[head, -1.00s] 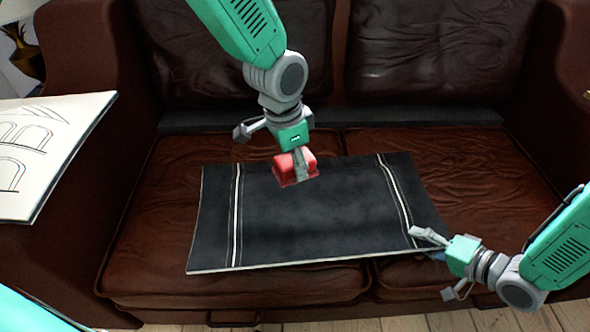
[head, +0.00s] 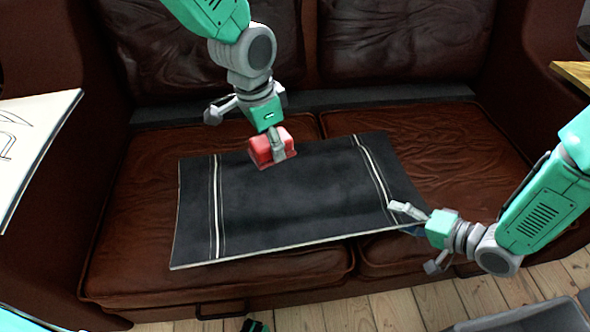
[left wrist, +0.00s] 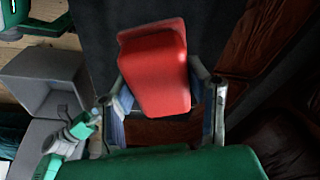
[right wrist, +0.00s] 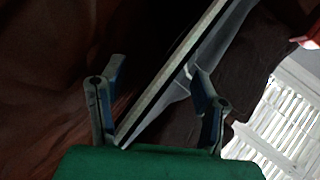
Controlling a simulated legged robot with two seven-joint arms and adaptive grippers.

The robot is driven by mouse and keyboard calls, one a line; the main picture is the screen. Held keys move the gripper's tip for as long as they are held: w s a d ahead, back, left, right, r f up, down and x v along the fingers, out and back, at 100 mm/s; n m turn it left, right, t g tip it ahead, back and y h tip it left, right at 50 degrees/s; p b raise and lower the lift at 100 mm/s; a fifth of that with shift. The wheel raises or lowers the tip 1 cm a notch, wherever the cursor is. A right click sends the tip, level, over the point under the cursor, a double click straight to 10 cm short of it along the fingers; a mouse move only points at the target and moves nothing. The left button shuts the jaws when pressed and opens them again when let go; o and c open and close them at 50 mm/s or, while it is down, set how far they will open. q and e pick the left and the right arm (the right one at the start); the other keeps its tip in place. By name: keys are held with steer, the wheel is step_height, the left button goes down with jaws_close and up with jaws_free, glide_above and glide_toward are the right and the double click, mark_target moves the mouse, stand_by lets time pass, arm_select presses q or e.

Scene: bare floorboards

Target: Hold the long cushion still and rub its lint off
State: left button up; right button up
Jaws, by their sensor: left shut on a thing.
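The long cushion (head: 290,205) is flat and black with pale stripes near both ends. It lies across the sofa seat. My left gripper (head: 274,150) is shut on a red block-shaped lint brush (head: 264,150), held at the cushion's back edge near the middle. The brush (left wrist: 158,70) fills the space between the fingers in the left wrist view. I cannot tell if it touches the cloth. My right gripper (head: 405,215) is at the cushion's front right corner. In the right wrist view the cushion's pale edge (right wrist: 175,70) runs between its spread fingers. No lint can be made out.
The brown leather sofa (head: 140,180) has armrests at both sides and backrests behind. A white board with dark line drawings (head: 35,140) stands at the left. A grey bin (head: 530,318) is on the floorboards at the front right. A wooden surface (head: 575,75) shows at the right.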

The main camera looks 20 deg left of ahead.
steer(key=v, duration=1.2)
